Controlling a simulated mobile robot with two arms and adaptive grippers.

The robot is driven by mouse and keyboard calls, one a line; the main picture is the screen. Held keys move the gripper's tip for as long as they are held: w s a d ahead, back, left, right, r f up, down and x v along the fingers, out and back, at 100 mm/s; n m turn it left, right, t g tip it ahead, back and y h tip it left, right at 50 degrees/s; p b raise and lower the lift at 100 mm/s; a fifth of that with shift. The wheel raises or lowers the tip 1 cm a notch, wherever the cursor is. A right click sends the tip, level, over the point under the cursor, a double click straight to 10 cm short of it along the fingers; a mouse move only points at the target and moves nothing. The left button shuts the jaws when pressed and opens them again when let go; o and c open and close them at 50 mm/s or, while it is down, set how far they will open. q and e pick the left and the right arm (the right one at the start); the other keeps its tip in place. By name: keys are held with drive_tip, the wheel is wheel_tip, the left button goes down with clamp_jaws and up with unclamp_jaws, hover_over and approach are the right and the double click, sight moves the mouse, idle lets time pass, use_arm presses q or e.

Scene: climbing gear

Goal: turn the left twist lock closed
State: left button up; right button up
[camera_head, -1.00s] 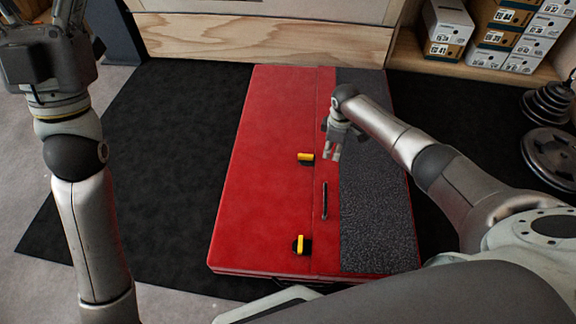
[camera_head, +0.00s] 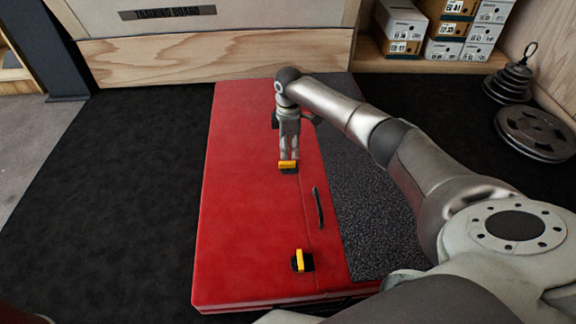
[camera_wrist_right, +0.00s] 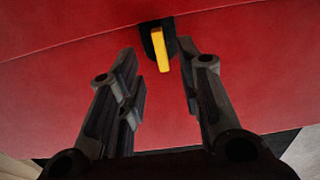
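The red crash pad (camera_head: 245,200) lies on the floor with two twist locks along its lengthwise seam. The far twist lock (camera_head: 287,165) has a yellow handle lying across the seam; the near twist lock (camera_head: 300,261) has its yellow handle along the seam. I cannot tell which one is called left. My right gripper (camera_head: 289,154) is just above the far lock. In the right wrist view, the open, empty fingers of the right gripper (camera_wrist_right: 157,62) point toward a yellow-handled lock (camera_wrist_right: 161,48), which shows between their tips. Contact cannot be told. My left gripper is out of view.
A black strap handle (camera_head: 318,207) sits between the locks, right of the seam. A dark grey textured strip (camera_head: 365,210) covers the pad's right side. Weight plates (camera_head: 535,130) and shoe boxes (camera_head: 400,30) stand at the back right. The black mat (camera_head: 120,180) left of the pad is clear.

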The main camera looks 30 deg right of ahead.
sight(289, 162)
wheel_tip(289, 162, down, 6)
drive_tip(key=b, duration=0.3)
drive_tip(key=shift+f+b, duration=0.15)
drive_tip(key=shift+b, duration=0.2)
clamp_jaws()
